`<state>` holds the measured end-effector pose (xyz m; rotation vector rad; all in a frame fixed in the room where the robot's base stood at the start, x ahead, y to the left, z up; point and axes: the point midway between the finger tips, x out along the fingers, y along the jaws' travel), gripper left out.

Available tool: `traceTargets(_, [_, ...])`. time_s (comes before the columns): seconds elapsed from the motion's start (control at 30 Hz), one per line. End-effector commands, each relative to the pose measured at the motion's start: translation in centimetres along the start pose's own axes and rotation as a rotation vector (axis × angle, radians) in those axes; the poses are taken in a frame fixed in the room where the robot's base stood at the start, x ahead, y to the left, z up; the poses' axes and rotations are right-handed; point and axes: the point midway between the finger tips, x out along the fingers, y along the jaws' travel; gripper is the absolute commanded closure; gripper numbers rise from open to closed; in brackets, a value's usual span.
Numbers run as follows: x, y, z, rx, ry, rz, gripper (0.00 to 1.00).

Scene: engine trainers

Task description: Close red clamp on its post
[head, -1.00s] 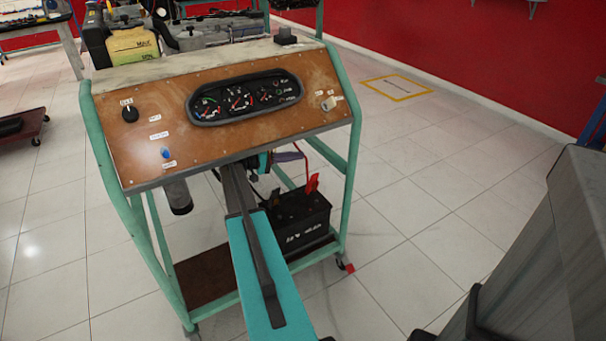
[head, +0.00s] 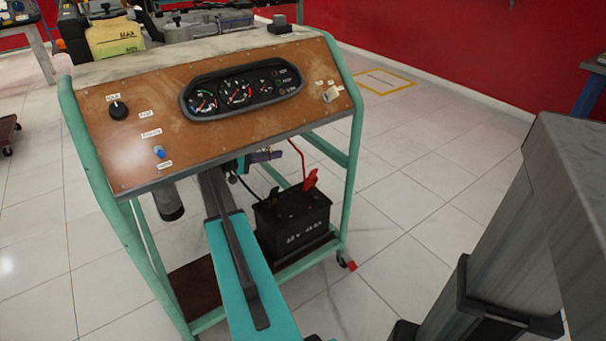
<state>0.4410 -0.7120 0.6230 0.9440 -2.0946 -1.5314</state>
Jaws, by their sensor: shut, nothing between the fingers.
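The red clamp (head: 309,181) is at the top right of the black battery (head: 292,222), on the lower shelf of the engine trainer. It stands upright at the battery post, with a red cable rising from it. The post is hidden and I cannot tell whether the clamp's jaws are open or closed. My gripper (head: 268,156) shows small and partly hidden just under the front panel, up and left of the red clamp and apart from it. It is shut and empty. My teal arm reaches up to it from the bottom.
The trainer's sloped brown panel (head: 140,140) hangs above the battery, and a green frame post (head: 351,165) stands to its right. A black clamp (head: 275,192) is on the battery's left. Open tiled floor (head: 430,190) lies to the right.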

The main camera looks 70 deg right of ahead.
Motion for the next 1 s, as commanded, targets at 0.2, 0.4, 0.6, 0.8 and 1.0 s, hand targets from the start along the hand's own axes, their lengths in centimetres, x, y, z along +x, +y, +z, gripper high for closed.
traceTargets(0.2, [0.7, -2.1, 0.8, 0.0, -0.005, 0.002, 1.0])
traceTargets(0.4, [1.2, -4.5, 1.7, 0.001, -0.008, 0.003, 1.0])
traceTargets(0.6, [1.5, -5.3, 2.1, 0.001, -0.011, 0.004, 1.0])
traceTargets(0.8, [1.6, -5.3, 2.1, 0.001, -0.013, 0.004, 1.0])
traceTargets(1.0, [1.7, -5.2, 2.1, 0.001, -0.013, 0.005, 1.0])
